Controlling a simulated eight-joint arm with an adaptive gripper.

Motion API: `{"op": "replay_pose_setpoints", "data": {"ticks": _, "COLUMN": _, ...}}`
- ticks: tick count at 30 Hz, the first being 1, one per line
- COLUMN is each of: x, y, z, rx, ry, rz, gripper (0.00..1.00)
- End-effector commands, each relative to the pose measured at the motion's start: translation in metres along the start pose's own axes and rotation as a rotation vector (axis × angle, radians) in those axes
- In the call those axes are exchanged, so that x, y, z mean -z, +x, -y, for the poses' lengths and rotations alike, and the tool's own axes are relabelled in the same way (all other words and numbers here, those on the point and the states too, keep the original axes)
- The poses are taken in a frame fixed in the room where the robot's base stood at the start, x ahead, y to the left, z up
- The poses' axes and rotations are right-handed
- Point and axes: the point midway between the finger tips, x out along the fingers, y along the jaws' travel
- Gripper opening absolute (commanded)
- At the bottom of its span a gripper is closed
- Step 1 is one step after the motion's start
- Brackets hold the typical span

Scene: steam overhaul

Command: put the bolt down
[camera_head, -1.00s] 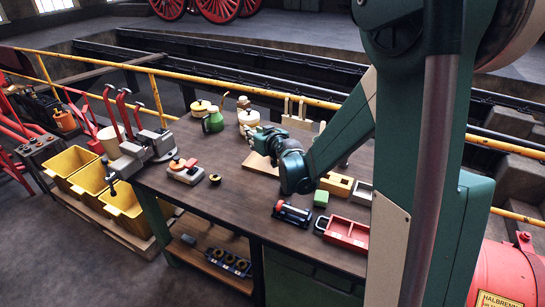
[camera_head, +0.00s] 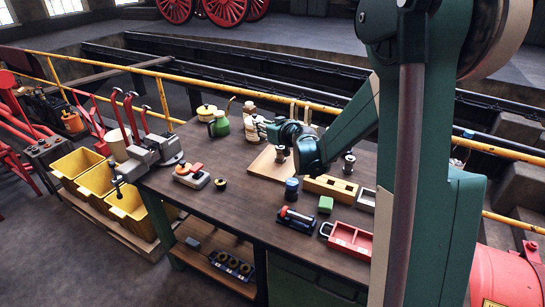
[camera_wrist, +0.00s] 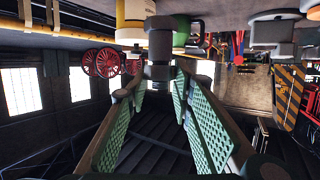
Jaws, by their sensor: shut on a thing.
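My gripper (camera_head: 264,129) is above the far side of the dark workbench (camera_head: 243,208), pointing left and away. In the wrist view its two green-padded fingers (camera_wrist: 160,84) converge on a dark grey bolt (camera_wrist: 159,48) and are shut on it. In the head view the held bolt is too small or hidden to make out. A light wooden board (camera_head: 262,168) lies below and in front of my gripper. A dark upright piece (camera_head: 280,154) stands on or just behind it, partly beside my wrist.
A green oil can (camera_head: 219,126) and cream pots (camera_head: 251,131) stand behind the gripper. A vise (camera_head: 158,150) is left. The bench's front middle is clear.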

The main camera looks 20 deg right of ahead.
Motion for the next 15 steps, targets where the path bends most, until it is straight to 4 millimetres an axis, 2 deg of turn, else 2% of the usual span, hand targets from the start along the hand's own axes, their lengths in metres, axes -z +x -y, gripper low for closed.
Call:
{"op": "replay_pose_setpoints", "data": {"ticks": 12, "x": -0.048, "y": 0.015, "z": 0.0, "rx": -0.001, "ry": 0.0, "rz": 0.0, "gripper": 0.03}}
{"op": "replay_pose_setpoints", "data": {"ticks": 15, "x": -0.054, "y": 0.017, "z": 0.0, "rx": -0.001, "ry": 0.0, "rz": 0.0, "gripper": 0.03}}
